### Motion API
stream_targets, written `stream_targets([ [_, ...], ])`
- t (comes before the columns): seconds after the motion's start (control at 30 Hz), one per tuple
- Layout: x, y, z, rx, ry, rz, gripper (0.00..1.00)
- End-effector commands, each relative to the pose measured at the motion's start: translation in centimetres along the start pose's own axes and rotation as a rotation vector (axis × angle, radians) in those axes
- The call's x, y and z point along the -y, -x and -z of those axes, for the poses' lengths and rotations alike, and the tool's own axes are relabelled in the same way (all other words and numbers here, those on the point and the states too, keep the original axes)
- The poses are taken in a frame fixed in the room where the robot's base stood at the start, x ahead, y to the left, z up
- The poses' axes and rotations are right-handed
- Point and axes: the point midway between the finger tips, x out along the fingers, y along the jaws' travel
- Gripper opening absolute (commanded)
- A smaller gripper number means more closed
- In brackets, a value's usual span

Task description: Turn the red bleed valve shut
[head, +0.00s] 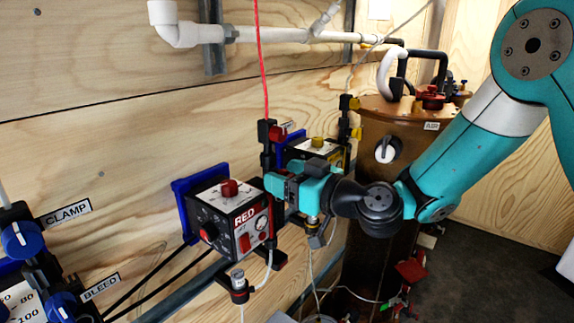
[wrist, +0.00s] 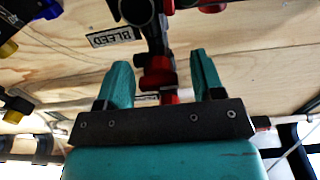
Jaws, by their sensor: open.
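The red bleed valve (head: 276,133) is a black fitting with a red part, under the red line on the plywood wall. In the wrist view its black-and-red body (wrist: 158,72) shows between the two teal fingers, and part of it runs off the top edge. My gripper (head: 273,184) is open beside the black post below the valve, right of the box marked RED. In the wrist view my gripper (wrist: 160,60) has a gap on both sides of the red part. I cannot tell how deep the fingers reach around it, nor the handle's exact angle.
The RED box (head: 232,217) with red knobs stands close left of my gripper. A brown tank (head: 378,215) stands at the right.

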Motion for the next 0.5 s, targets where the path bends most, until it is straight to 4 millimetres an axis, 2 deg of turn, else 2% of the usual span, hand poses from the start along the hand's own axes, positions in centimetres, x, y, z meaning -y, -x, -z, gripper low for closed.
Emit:
stream_targets([
  [0.27,-0.01,-0.24,-0.03,-0.001,0.0,0.0,0.61],
  [0.3,-0.01,-0.24,-0.02,-0.001,0.0,0.0,0.59],
  [0.5,-0.01,-0.22,-0.02,-0.001,0.0,0.0,0.13],
])
